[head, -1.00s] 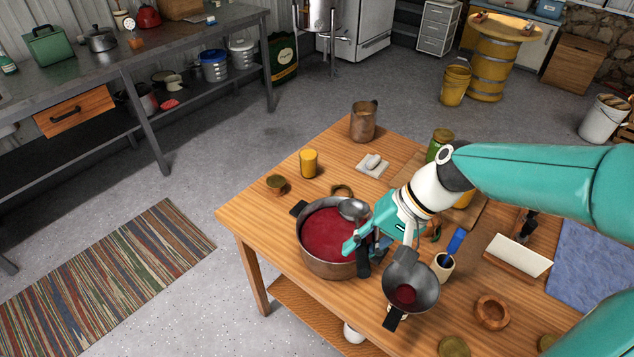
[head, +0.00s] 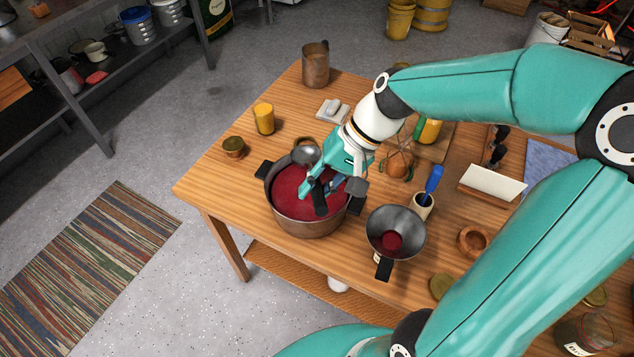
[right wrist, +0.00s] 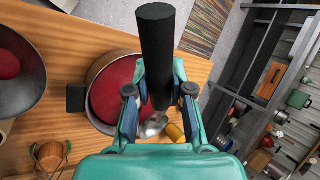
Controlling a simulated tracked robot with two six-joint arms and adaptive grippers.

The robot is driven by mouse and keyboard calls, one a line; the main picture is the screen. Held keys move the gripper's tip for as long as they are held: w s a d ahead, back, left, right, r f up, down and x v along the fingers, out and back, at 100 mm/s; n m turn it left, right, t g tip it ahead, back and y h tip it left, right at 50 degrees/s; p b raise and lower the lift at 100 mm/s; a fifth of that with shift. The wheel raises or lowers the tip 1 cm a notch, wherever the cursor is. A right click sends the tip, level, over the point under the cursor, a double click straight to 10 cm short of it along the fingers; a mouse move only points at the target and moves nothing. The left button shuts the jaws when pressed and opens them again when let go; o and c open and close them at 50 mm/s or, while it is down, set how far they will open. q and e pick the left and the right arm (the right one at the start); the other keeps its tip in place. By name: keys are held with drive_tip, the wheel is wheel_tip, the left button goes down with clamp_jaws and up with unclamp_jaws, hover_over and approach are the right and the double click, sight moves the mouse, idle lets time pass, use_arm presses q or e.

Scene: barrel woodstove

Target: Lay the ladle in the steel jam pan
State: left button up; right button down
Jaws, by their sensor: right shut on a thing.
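The steel jam pan (head: 312,229) stands near the table's left front edge, with red jam inside and black side handles. My right gripper (head: 312,190) is over the pan, shut on the ladle's black handle (head: 319,201). The ladle's metal bowl (head: 306,155) shows at the pan's far rim; I cannot tell whether it touches. In the right wrist view the handle (right wrist: 155,50) stands between the fingers (right wrist: 159,92), the bowl (right wrist: 152,126) is partly hidden behind them, and the pan (right wrist: 97,118) lies below. My left gripper is not in view.
A funnel (head: 385,222) stands right of the pan, with a cup holding a blue-handled tool (head: 433,180) behind it. A copper jug (head: 316,64), yellow candle (head: 264,118) and small jar (head: 233,148) stand behind. The table's left front corner is clear.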

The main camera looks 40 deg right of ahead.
wheel_tip(320, 180, down, 9)
drive_tip(key=b, duration=0.7)
drive_tip(key=shift+f+b, duration=0.15)
drive_tip(key=shift+b, duration=0.15)
drive_tip(key=c, duration=0.9)
unclamp_jaws()
drive_tip(key=shift+c, duration=0.2)
drive_tip(key=v, duration=1.2)
